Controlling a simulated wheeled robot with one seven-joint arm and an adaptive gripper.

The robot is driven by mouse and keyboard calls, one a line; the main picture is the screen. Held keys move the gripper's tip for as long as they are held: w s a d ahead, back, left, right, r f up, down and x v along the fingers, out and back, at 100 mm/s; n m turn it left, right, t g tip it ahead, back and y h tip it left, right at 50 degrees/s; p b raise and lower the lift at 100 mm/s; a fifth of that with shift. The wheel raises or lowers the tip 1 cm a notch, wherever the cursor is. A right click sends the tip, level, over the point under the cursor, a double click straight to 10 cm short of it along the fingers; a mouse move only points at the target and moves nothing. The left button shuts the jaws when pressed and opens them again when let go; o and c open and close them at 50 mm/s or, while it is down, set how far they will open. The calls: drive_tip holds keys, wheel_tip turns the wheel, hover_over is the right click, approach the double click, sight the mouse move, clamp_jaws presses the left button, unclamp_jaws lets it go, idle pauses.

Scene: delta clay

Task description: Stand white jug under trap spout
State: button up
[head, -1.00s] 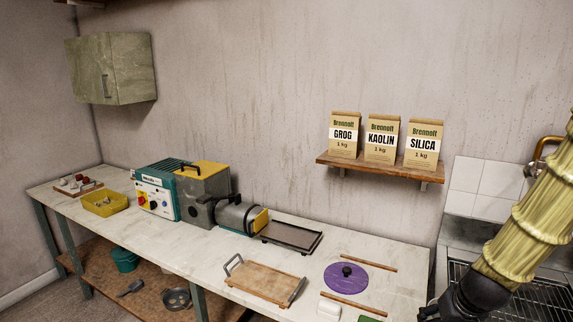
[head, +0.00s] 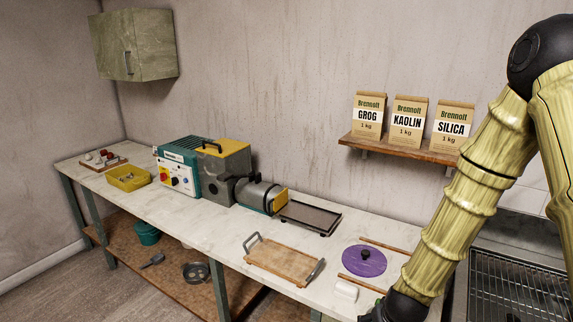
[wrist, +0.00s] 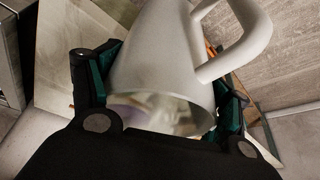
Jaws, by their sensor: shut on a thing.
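In the wrist view, my gripper (wrist: 165,115) is shut on the white jug (wrist: 155,55). One finger presses on each side of the jug. Its looped handle (wrist: 240,50) sticks out to the upper right. In the head view, my gripper is below the bottom edge of the picture, under my arm at the lower right, and the jug cannot be seen there. No trap spout can be made out in either view; the sink side at the right is partly hidden by my arm.
The bench (head: 215,215) carries a wooden tray (head: 280,262), a purple disc (head: 364,261), a dark tray (head: 308,217) and a teal and grey machine (head: 205,170). A metal drainer (head: 515,290) lies at the right. A shelf (head: 400,149) with bags hangs above.

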drive_tip(key=a+f+b, duration=0.4)
drive_tip(key=a+f, duration=0.3)
drive_tip(key=f, duration=0.1)
drive_tip(key=shift+s+n, duration=0.3)
drive_tip(key=shift+s, duration=0.05)
drive_tip(key=shift+d, duration=0.1)
idle(0.7)
